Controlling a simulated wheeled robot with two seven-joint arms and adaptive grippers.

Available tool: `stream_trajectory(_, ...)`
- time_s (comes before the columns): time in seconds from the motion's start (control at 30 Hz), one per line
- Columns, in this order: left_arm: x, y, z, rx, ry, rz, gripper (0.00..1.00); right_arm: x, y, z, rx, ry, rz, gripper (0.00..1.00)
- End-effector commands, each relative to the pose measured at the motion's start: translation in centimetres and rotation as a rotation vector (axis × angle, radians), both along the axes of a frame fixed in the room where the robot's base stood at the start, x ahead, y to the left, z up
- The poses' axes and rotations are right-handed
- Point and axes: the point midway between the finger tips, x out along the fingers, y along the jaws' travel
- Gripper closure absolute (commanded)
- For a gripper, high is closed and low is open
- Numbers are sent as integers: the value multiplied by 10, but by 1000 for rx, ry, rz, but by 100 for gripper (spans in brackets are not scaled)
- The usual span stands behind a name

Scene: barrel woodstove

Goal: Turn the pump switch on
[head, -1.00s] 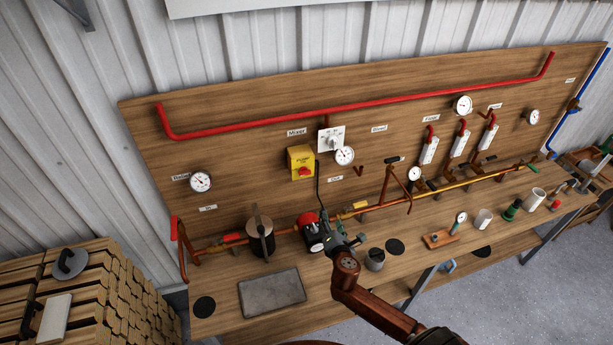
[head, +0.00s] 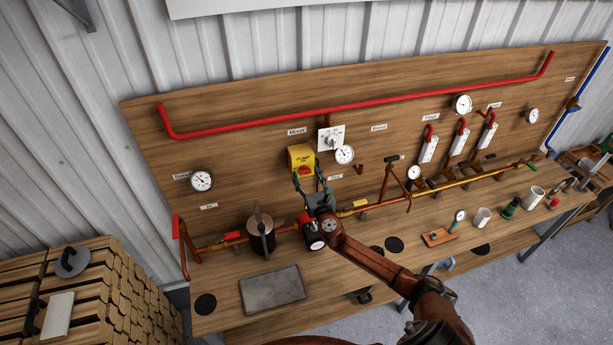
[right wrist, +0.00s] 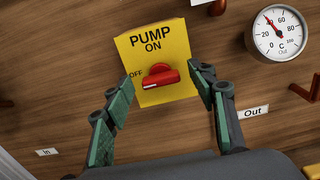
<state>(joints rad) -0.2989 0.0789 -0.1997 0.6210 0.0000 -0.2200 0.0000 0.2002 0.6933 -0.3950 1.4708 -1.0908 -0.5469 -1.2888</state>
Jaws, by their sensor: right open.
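The pump switch is a yellow box (head: 300,156) with a red knob (head: 304,170), mounted on the wooden back panel. In the right wrist view the yellow plate (right wrist: 162,97) reads "PUMP", "ON" and "OFF". Its red knob (right wrist: 160,78) lies nearly level, with one end toward "OFF". My right gripper (head: 311,178) is open just below the box. In the right wrist view its fingers (right wrist: 160,90) stand on either side of the knob, apart from it. Whether any finger touches the box is unclear. My left gripper is not in view.
A dial gauge (head: 344,155) and a white mixer control (head: 331,138) sit right of the box. A red pump (head: 312,236) on the pipe lies below my gripper. A grey slab (head: 272,289) lies on the bench. Stacked firewood (head: 95,290) stands at left.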

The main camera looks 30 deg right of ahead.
Motion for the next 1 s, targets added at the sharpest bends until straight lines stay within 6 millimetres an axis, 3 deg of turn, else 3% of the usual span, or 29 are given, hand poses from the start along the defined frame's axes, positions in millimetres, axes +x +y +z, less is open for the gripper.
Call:
stream_trajectory(0.23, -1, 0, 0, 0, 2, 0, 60, 1, 0, 0, 1, 0, 0, 48)
stream_trajectory(0.83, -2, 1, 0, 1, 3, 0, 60, 0, 0, 0, 1, 1, 0, 89)
stream_trajectory(1.0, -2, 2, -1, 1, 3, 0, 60, 1, 1, -1, 9, -1, 1, 90)
